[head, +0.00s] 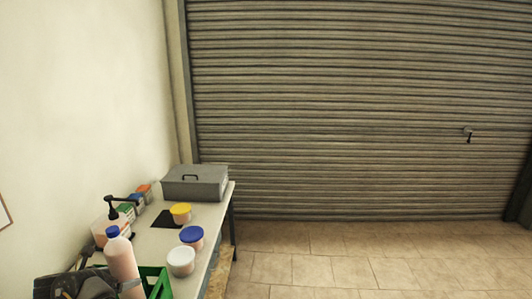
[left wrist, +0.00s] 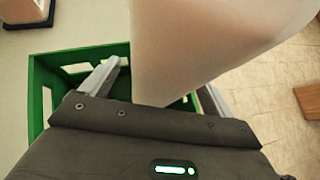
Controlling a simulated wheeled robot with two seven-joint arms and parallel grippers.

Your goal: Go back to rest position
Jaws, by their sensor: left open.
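My left gripper (head: 104,287) is at the bottom left of the head view, dark and partly cut off by the frame edge. In the left wrist view its two fingers (left wrist: 160,82) stand apart, with a large pale bottle (left wrist: 205,45) between and beyond them; I cannot tell whether they touch it. In the head view this pale pinkish bottle (head: 122,267) has a blue cap and stands upright at the green crate (head: 159,279). The crate's green wall also shows in the left wrist view (left wrist: 38,100). My right gripper is not in view.
The table (head: 213,208) runs along the left wall. On it are drums with yellow (head: 181,208), blue (head: 191,234) and white (head: 181,256) lids, a grey lidded box (head: 195,182), a pump container (head: 105,229) and small cartons (head: 135,205). The tiled floor (head: 350,262) to the right is clear.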

